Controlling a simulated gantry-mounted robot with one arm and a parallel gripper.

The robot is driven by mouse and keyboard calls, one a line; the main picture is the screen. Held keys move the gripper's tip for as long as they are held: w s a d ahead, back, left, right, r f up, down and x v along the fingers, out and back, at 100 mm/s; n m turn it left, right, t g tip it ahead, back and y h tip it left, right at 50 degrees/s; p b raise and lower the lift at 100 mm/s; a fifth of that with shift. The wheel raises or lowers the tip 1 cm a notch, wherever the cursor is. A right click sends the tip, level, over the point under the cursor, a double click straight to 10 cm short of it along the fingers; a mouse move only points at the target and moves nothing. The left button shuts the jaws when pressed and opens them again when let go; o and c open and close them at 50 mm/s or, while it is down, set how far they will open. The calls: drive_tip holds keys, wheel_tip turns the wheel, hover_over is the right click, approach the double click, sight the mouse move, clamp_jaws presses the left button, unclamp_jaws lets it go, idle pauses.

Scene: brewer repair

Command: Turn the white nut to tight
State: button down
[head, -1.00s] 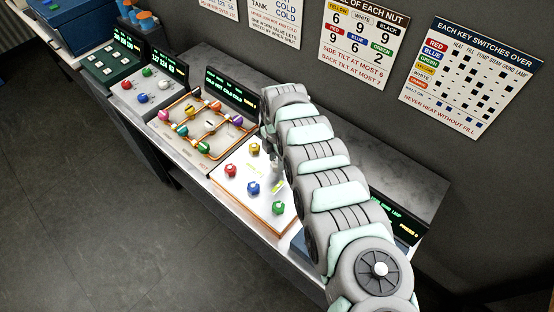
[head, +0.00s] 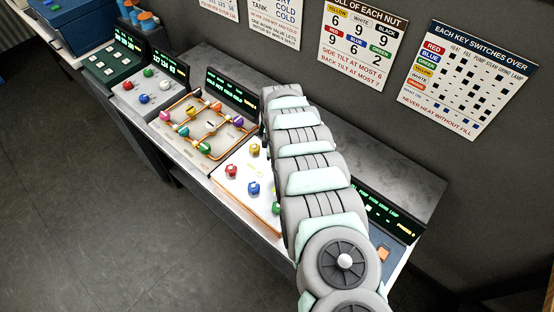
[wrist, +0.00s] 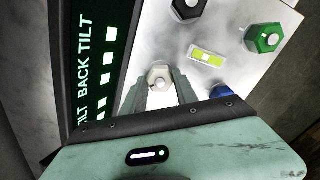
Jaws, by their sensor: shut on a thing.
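The white nut (wrist: 158,74) is a pale hexagon with a light centre, near the middle of the wrist view, on a bright metal plate (wrist: 225,25). My gripper (wrist: 159,84) has its two grey-green fingers on either side of the nut, shut on it. In the head view my arm hides both the white nut and my gripper. The wrist view also shows a black nut (wrist: 187,8), a green nut (wrist: 265,38) and a partly covered blue nut (wrist: 220,91). A yellow-green level vial (wrist: 207,58) lies between them.
A dark display (wrist: 90,60) reading "BACK TILT" stands close left of the fingers in the wrist view. In the head view, yellow (head: 254,150), red (head: 231,171) and blue (head: 253,188) nuts stand on the plate. A copper-pipe panel (head: 200,128) is farther left.

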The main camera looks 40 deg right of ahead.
drive_tip(key=m+b, duration=0.1)
drive_tip(key=m, duration=0.4)
drive_tip(key=shift+a+f+m, duration=0.1)
drive_tip(key=shift+m, duration=2.2)
drive_tip(key=shift+b, duration=0.3)
drive_tip(key=c, duration=0.9)
unclamp_jaws()
drive_tip(key=shift+c, duration=0.2)
drive_tip(key=shift+r, duration=0.2)
wheel_tip(320, 180, up, 11)
drive_tip(key=shift+f+b, duration=0.2)
drive_tip(key=shift+b, duration=0.25)
